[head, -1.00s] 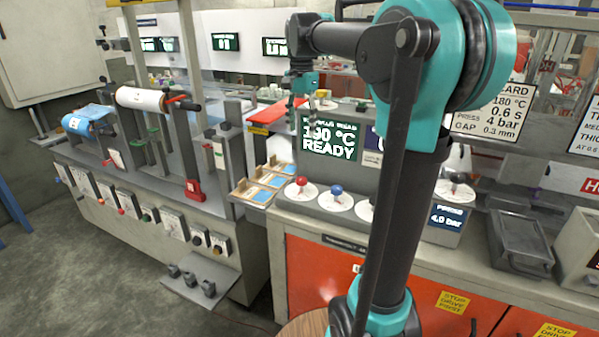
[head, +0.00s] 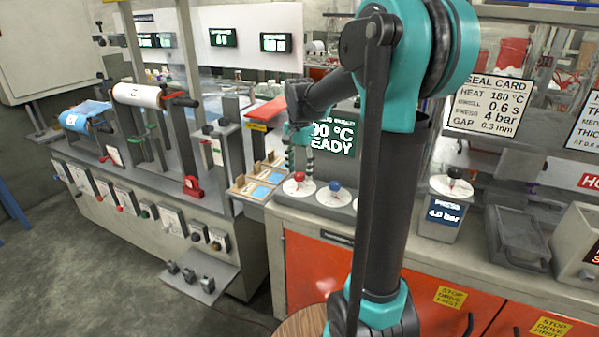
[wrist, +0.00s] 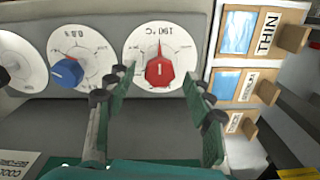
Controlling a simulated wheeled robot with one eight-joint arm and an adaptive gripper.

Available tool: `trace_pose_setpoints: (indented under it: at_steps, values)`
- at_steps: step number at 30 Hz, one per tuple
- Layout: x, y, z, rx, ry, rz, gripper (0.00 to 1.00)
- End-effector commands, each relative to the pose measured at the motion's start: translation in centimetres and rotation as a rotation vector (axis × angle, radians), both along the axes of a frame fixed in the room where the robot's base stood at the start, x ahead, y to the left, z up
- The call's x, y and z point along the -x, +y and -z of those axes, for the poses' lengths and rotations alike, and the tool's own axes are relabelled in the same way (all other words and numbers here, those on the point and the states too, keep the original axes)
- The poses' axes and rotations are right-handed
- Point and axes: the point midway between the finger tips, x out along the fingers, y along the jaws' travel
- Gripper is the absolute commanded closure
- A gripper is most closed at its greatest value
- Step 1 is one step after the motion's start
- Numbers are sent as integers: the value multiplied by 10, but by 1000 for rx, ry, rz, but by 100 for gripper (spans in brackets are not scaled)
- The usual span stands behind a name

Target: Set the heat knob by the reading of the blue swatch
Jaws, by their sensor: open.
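The red heat knob (wrist: 158,70) sits on a white dial marked 190 °C in the wrist view, and it also shows in the head view (head: 299,178). Its white line stands about upright on the dial. My gripper (wrist: 158,98) is open, its two green fingers on either side below the knob, apart from it. In the head view my gripper (head: 299,165) hangs just above the red knob. Blue swatches lie in wooden trays left of the dials; the nearest to the top in the wrist view (wrist: 237,32) is labelled THIN. The other labels are hard to read.
A blue knob (wrist: 67,73) on its own dial sits beside the red one. A green display (head: 336,140) behind is partly hidden by my arm. A seal card (head: 490,102) reads heat 180 °C. A press knob (head: 451,184) stands at right.

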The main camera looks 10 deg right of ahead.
Motion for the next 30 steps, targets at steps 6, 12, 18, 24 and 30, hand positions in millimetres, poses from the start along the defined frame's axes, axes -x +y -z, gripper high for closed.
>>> trace_pose_setpoints:
  at_steps: [6,12,18,24,30]
  values:
    - [0,0,9,0,0,0,47]
    - [0,0,9,0,0,0,47]
    - [0,0,9,0,0,0,71]
    - [0,0,9,0,0,0,96]
    - [0,0,9,0,0,-9,97]
